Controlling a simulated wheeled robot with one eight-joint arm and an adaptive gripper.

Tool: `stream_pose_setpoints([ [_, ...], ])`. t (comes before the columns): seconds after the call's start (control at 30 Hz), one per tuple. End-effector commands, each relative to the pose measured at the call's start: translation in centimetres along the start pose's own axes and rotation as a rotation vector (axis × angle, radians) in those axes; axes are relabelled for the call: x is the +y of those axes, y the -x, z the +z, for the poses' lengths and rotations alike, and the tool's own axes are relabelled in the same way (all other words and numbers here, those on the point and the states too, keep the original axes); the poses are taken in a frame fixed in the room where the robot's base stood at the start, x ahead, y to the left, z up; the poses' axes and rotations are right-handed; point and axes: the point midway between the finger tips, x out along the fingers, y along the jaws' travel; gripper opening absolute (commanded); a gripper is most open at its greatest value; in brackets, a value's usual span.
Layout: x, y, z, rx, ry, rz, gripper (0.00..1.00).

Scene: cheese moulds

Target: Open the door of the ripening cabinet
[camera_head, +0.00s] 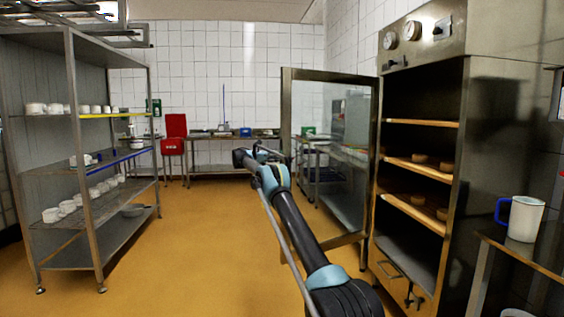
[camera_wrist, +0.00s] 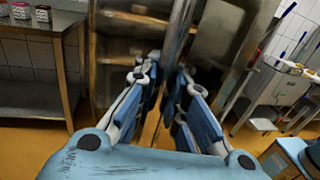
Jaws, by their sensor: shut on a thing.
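The ripening cabinet (camera_head: 492,125) stands at the right in the head view, a tall steel box with dials on top. Its glass door (camera_head: 287,112) with a steel frame stands wide open, swung out to the left of the opening. My gripper (camera_head: 262,150) is at the door's free edge. In the wrist view my gripper (camera_wrist: 168,85) has its blue fingers either side of the door's steel edge (camera_wrist: 180,35), shut on the door. The exact grip point, and whether it is on a handle, is hidden between the fingers.
Wooden shelves (camera_head: 422,168) with a few round cheeses show inside the cabinet. A side table at the right holds a white jug (camera_head: 524,217) with a blue handle. A steel rack (camera_head: 85,195) with white moulds stands left. The yellow floor (camera_head: 190,255) between is clear.

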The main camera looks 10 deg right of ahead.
Motion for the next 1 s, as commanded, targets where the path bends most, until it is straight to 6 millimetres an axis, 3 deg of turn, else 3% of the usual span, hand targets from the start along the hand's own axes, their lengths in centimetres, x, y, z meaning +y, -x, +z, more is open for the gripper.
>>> stream_pose_setpoints([
  [0.3, -0.3, 1.7, 0.0, 0.000, 0.000, 0.021, 0.00],
  [0.33, -0.3, 1.8, 0.0, 0.001, 0.000, 0.022, 0.15],
  [0.4, -0.4, 2.0, 0.0, 0.000, 0.000, 0.025, 0.31],
  [0.43, -0.4, 2.1, 0.0, 0.000, 0.000, 0.025, 0.33],
  [0.67, -0.5, 2.3, 0.0, 0.000, 0.000, 0.027, 0.33],
  [0.8, -0.5, 2.6, -0.3, 0.013, -0.001, 0.032, 0.01],
  [1.0, -1.2, 5.8, -3.5, 0.123, -0.014, 0.073, 0.00],
])
